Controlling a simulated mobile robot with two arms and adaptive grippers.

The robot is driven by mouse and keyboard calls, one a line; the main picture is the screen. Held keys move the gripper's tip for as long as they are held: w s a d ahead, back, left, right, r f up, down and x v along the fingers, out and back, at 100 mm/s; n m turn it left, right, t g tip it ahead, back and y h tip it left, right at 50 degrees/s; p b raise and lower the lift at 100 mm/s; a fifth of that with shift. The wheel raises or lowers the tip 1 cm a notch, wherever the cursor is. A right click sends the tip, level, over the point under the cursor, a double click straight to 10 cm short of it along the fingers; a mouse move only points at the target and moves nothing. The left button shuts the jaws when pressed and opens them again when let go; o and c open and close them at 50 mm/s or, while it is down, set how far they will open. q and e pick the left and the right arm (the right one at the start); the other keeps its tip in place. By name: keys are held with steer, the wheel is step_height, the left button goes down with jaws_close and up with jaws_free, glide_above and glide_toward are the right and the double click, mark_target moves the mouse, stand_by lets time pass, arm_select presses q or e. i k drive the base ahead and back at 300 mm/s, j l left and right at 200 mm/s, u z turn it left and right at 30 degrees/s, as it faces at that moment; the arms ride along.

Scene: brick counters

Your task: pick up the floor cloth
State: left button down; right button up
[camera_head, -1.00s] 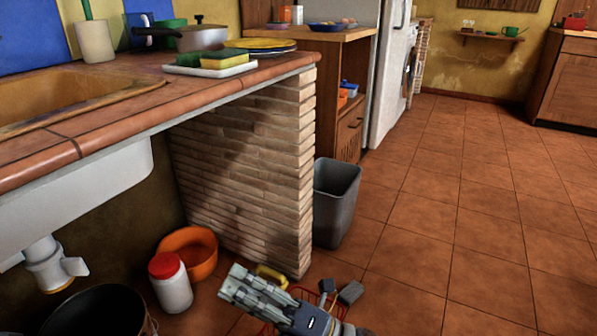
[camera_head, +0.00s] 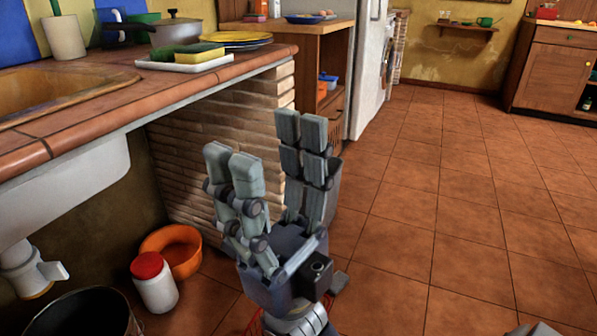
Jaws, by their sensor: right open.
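I cannot make out a floor cloth in the head view. My right gripper (camera_head: 264,150) is raised in the lower middle, in front of the brick end of the counter. Its fingers point up and are spread apart, with nothing between them. It hides part of the brick wall, most of the grey bin and the floor behind it. My left gripper is not in view.
An orange bowl (camera_head: 174,252), a white jar with a red lid (camera_head: 155,287) and a dark bucket (camera_head: 82,315) stand under the sink counter (camera_head: 70,130). A red wire basket (camera_head: 256,325) is partly hidden below my gripper. Tiled floor (camera_head: 440,220) is clear at right.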

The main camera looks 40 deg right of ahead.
mark_target(341, 279)
steer(key=z, duration=1.4)
steer(key=l+u, duration=0.2)
steer(key=l, duration=1)
steer(key=i+l+u, duration=0.4)
steer(key=i+l, duration=0.55)
steer(key=i+u, duration=0.1)
steer(key=i, duration=0.35)
